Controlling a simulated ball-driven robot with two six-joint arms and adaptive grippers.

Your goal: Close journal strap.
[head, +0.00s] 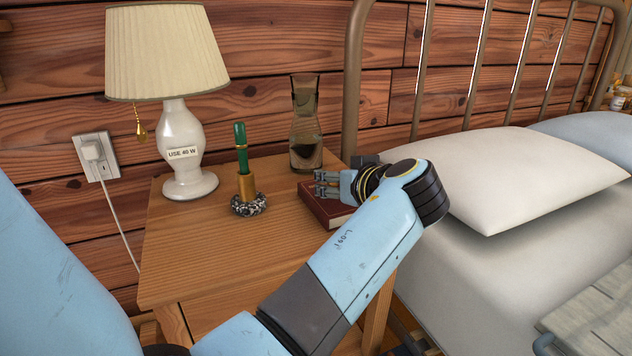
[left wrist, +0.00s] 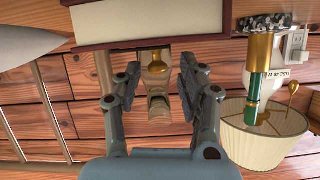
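The journal (head: 318,212) is a dark red book lying on the nightstand, with its page edges showing in the left wrist view (left wrist: 150,32). I cannot make out its strap in either view; my gripper and forearm cover part of the book. My left gripper (head: 322,184) is at the journal, over its cover in the head view. In the left wrist view the left gripper's fingers (left wrist: 159,78) are spread apart with nothing held between them. The journal is just beyond the fingertips there. My right gripper is in neither view.
The nightstand (head: 205,255) also holds a glass carafe (head: 305,125) behind the journal, a green-and-gold pen in a speckled stand (head: 248,206), and a lamp (head: 183,140). The bed with a white pillow (head: 510,180) is at the right. The front left of the tabletop is clear.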

